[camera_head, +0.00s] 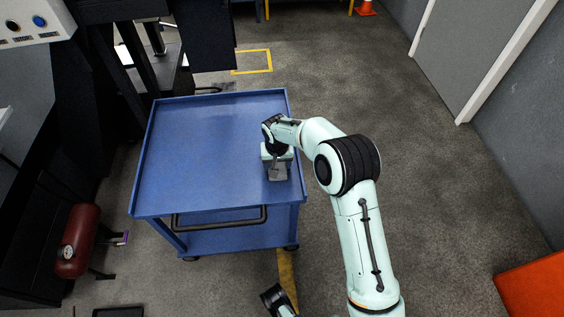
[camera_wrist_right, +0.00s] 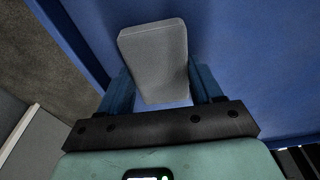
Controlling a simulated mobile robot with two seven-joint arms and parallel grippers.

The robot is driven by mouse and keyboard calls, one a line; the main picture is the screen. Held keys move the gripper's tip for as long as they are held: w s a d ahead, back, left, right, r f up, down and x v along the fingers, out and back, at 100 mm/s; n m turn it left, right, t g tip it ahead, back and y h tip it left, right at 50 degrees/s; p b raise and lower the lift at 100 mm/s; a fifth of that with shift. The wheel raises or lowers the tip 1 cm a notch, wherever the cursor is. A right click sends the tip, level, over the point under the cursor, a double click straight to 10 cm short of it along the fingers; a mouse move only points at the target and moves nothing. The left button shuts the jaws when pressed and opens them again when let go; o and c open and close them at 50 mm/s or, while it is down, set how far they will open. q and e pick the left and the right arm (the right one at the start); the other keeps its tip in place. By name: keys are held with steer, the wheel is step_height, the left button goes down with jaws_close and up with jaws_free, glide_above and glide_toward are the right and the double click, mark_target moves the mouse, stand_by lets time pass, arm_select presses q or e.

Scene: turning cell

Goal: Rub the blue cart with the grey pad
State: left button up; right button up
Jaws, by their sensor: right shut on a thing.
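The blue cart (camera_head: 200,150) stands in the middle of the head view, its flat top bare apart from my right gripper and the pad. My right gripper (camera_head: 277,167) is over the right side of the cart top. It is shut on the grey pad (camera_head: 278,174), which also fills the space between the fingers in the right wrist view (camera_wrist_right: 155,60). The pad is at or just above the cart's top; I cannot tell whether it touches. My left gripper (camera_head: 272,296) shows only partly at the bottom edge of the head view, and its fingers cannot be made out.
The cart has a raised rim and a dark handle (camera_head: 220,218) on its near side. A red tank (camera_head: 78,240) stands at the left, beside dark machinery. An orange object (camera_head: 535,285) lies at the lower right. The floor right of the cart is clear.

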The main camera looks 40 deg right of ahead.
mark_target(258, 170)
steer(key=shift+w+a, duration=0.45)
steer(key=shift+a, duration=0.25)
steer(key=shift+w+a, duration=0.4)
steer(key=shift+a, duration=0.25)
steer(key=shift+w+a+f, duration=0.1)
steer(key=shift+w+a, duration=0.3)
steer(key=shift+a, duration=0.35)
steer(key=shift+w+a, duration=0.4)
steer(key=shift+a, duration=0.3)
steer(key=shift+r+p, duration=1.95)
steer(key=shift+r, duration=1.1)
step_height(258, 170, up, 3)
steer(key=shift+f+p, duration=0.1)
steer(key=shift+p, duration=1.05)
